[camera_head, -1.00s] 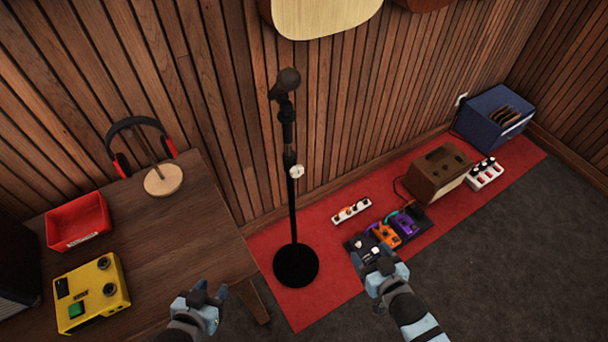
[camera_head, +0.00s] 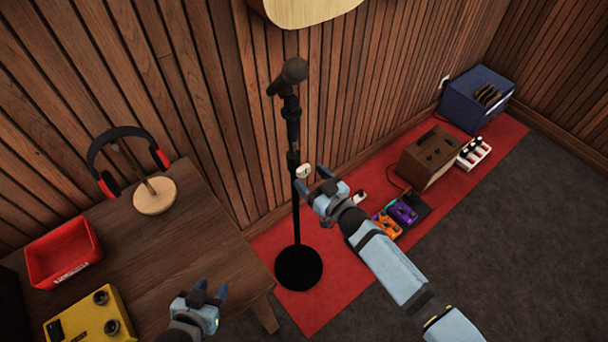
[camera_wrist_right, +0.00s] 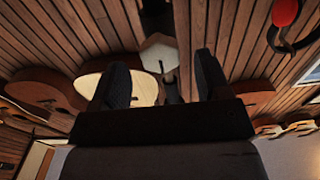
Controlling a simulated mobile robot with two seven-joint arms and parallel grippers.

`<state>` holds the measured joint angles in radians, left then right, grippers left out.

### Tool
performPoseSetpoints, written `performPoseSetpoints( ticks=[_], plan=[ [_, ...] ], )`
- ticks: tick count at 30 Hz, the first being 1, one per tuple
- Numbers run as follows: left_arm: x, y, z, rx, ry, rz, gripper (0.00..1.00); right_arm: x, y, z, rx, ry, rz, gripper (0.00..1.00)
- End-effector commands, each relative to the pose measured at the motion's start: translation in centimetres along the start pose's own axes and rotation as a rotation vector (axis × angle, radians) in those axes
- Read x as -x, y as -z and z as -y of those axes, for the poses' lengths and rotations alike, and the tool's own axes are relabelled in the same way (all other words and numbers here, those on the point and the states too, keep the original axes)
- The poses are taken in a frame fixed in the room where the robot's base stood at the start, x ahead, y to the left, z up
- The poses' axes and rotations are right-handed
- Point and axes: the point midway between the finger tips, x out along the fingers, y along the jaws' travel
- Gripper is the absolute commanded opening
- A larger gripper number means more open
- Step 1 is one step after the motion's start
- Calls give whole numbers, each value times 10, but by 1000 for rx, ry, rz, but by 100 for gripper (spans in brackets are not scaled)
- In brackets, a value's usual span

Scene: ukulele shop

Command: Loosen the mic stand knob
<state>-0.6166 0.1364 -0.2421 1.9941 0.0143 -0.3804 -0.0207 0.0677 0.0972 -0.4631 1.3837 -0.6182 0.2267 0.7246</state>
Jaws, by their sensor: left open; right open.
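The black mic stand (camera_head: 297,220) stands upright on its round base (camera_head: 298,268), with a microphone (camera_head: 294,70) on top. Its small pale knob (camera_head: 302,171) sticks out partway up the pole. My right gripper (camera_head: 312,184) is open beside the knob, just below and right of it in the head view. In the right wrist view a pale faceted shape, which looks like the knob (camera_wrist_right: 158,54), lies beyond and between the open fingers (camera_wrist_right: 158,80). I cannot tell whether they touch it. My left gripper (camera_head: 210,288) is open and empty by the table's front edge.
The wooden table (camera_head: 185,240) at left holds a red tray (camera_head: 62,272), a yellow pedal box (camera_head: 85,318) and headphones on a stand (camera_head: 154,198). A slatted wall is behind.

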Motion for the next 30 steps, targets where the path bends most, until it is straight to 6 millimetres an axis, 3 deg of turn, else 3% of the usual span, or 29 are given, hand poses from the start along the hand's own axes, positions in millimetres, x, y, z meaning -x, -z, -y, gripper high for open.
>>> performPoseSetpoints(
  ticks=[3,7,18,24,30],
  plan=[
    [-6,-9,2,-1,2,-1,43,-19,-2,0,2,-1,-1,70],
    [-8,-12,4,-3,5,-2,43,-31,-1,0,0,-1,-1,70],
    [-9,-11,6,-5,9,-5,43,-35,0,0,1,-1,1,70],
    [-9,-11,6,-5,9,-5,43,-35,0,0,0,-1,1,24],
    [-10,-12,6,-5,9,-5,43,-35,0,0,43,-1,1,21]
  ],
)
